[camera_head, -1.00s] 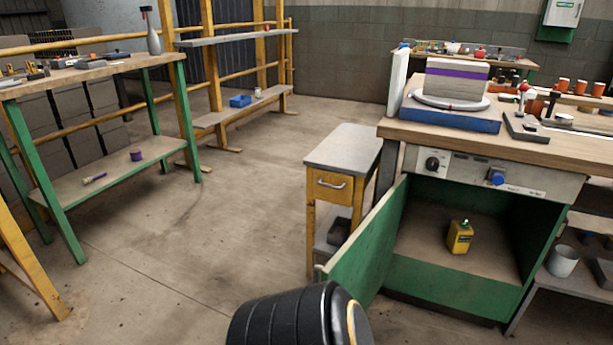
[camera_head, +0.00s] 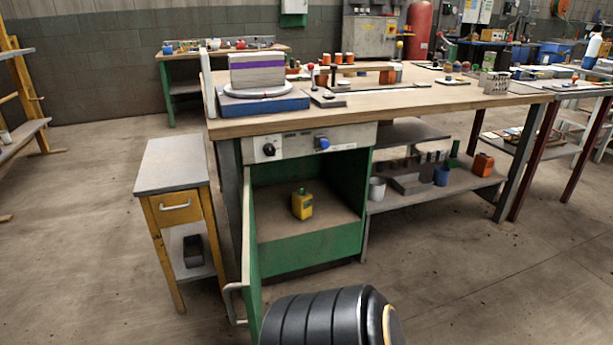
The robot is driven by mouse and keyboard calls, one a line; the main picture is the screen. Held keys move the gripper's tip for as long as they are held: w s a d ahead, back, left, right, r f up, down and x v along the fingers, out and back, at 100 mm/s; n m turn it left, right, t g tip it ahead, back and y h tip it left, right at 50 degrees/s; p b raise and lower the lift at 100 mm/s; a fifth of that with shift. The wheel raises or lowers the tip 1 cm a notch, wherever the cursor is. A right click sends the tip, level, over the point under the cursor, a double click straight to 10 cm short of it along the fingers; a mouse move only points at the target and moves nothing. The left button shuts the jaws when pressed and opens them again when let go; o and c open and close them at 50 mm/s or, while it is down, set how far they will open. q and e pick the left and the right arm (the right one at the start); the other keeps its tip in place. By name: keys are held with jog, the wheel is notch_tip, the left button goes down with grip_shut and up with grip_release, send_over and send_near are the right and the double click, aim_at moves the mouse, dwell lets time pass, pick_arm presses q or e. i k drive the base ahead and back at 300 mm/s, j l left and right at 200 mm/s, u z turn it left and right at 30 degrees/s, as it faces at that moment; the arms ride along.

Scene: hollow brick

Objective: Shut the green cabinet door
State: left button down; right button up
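The green cabinet door (camera_head: 251,268) stands open on the left side of the cabinet under the wooden workbench. It swings out toward me and shows nearly edge-on, with a grey handle (camera_head: 231,301) on its left face. The cabinet's inside is open to view, with green walls (camera_head: 318,250). A yellow bottle (camera_head: 302,204) stands upright on the cabinet floor. A black ribbed part of mine covers the bottom middle of the view, close to the door's lower end. Neither of my grippers is in view.
A small drawer cabinet (camera_head: 175,170) stands left of the door, with a gap between. A lower shelf (camera_head: 405,200) with cups and boxes is right of the cabinet. The floor (camera_head: 90,240) is clear at left and at front right.

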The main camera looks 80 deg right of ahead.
aim_at(250, 285)
jog(key=i+j+z, duration=0.1)
jog(key=z, duration=0.35)
jog(key=i+j+z, duration=0.15)
jog(key=z, duration=0.3)
jog(key=i+j+z, duration=0.15)
jog(key=z, duration=0.3)
jog(key=j+z, duration=0.2)
jog(key=z, duration=0.25)
jog(key=i+j+z, duration=0.1)
jog(key=j+z, duration=0.15)
jog(key=z, duration=0.2)
jog(key=j+z, duration=0.75)
jog(key=j+u, duration=0.25)
jog(key=j, duration=0.65)
